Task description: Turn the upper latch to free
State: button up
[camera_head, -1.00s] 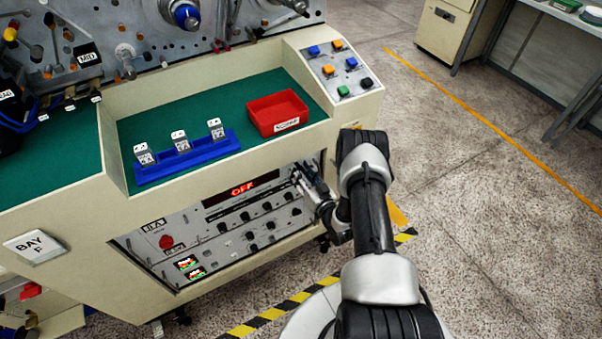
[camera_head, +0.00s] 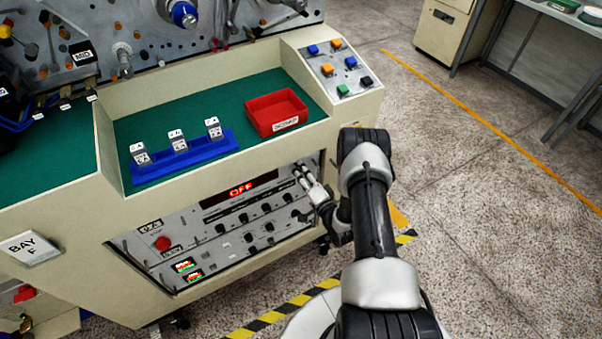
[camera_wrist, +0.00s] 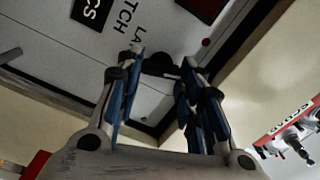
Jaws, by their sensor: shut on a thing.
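The upper latch (camera_wrist: 158,64) is a small dark knob on the grey panel, beside the printed word LATCH in the wrist view. My gripper (camera_wrist: 163,68) has its two blue-lined fingers on either side of it and is shut on it. In the head view my gripper (camera_head: 304,176) is at the upper right of the rack panel (camera_head: 205,233), by the red OFF display (camera_head: 241,190). The latch is hidden there behind the fingers, and its turn angle cannot be told.
Above the rack, a green shelf (camera_head: 222,105) holds a red tray (camera_head: 277,112) and a blue rack (camera_head: 184,158) with several tagged pieces. A button panel (camera_head: 340,66) is at its right. Striped tape (camera_head: 272,315) marks the floor.

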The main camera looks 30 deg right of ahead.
jog(key=shift+m, duration=1.6)
jog(key=o, duration=1.1)
jog(key=shift+c, duration=0.2)
jog(key=shift+s, duration=0.1)
jog(key=s, duration=1.2)
jog(key=shift+d, duration=0.2)
jog(key=shift+f, duration=0.1)
